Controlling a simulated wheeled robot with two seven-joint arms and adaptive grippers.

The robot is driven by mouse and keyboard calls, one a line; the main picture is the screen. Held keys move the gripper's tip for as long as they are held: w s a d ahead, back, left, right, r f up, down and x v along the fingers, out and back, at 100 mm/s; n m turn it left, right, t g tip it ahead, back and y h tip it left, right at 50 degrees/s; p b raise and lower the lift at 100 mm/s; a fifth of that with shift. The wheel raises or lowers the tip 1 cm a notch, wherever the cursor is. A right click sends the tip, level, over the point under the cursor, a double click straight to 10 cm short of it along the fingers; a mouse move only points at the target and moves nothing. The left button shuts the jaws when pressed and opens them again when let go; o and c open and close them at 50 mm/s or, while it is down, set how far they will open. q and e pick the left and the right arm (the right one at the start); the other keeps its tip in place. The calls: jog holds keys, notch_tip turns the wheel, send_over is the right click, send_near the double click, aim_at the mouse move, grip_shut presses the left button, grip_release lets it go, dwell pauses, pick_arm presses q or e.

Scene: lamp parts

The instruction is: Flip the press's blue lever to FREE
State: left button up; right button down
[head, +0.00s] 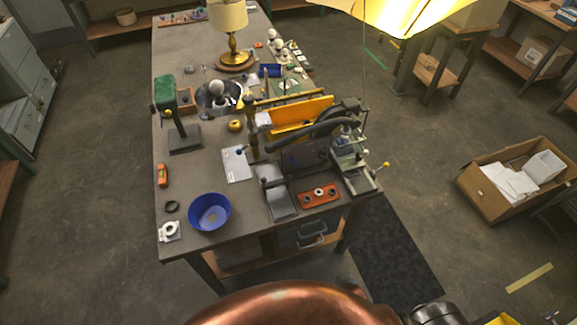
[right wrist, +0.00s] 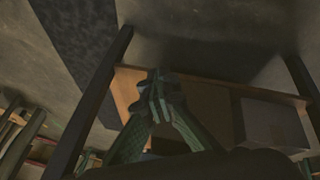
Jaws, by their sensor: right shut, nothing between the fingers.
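The press (head: 305,157) is a dark machine with a long curved black handle, at the right front of the workbench. A small blue-tipped piece (head: 240,151) stands by the light grey plate (head: 237,168) left of the press. It may be the blue lever; its setting and any FREE marking are too small to read. My right gripper (right wrist: 157,85) shows in the right wrist view, its fingers together and empty, below bench height near wooden shelving. It is well away from the press. My left gripper is in neither view.
A blue bowl (head: 210,212) stands on the bench's front left. A red-brown block with rings (head: 319,196) lies before the press. A yellow-knobbed rod (head: 384,166) sticks out at the right edge. A cardboard box (head: 488,190) sits on the floor at right.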

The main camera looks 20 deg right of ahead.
jog(key=w+d+r+n+t+h, duration=0.1)
jog(key=w+r+t, duration=0.1)
jog(key=w+r, duration=0.5)
jog(key=w+d+r+t+h, duration=0.1)
jog(key=w+d+r, duration=0.1)
jog(key=r, duration=1)
jog(key=w+d+r+n+t+h, duration=0.1)
jog(key=w+r+t, duration=0.1)
jog(key=w+r, duration=0.5)
jog(key=w+a+r+n+t, duration=0.2)
jog(key=r, duration=0.3)
jog(key=w+a+r+n+t+y, duration=0.1)
jog(key=w+a+r+n, duration=0.1)
jog(key=r, duration=0.3)
jog(key=w+a+r+n+t, duration=0.2)
jog(key=w+r+n, duration=0.1)
jog(key=w+r, duration=0.1)
jog(key=shift+w+a+r+t, duration=0.1)
jog(key=shift+a+r+t, duration=0.2)
jog(key=shift+a+r, duration=0.15)
jog(key=w+a+n+y, duration=0.2)
jog(key=a+n+y, duration=0.1)
jog(key=a, duration=0.3)
jog(key=w+a+r+n+t+y, duration=0.1)
jog(key=w+a+n+y, duration=0.1)
jog(key=a+n, duration=0.3)
jog(key=shift+w+a+r+n+t+y, duration=0.2)
jog(key=shift+w+a+n+t+y, duration=0.15)
jog(key=shift+a+y, duration=0.25)
jog(key=shift+s, duration=0.1)
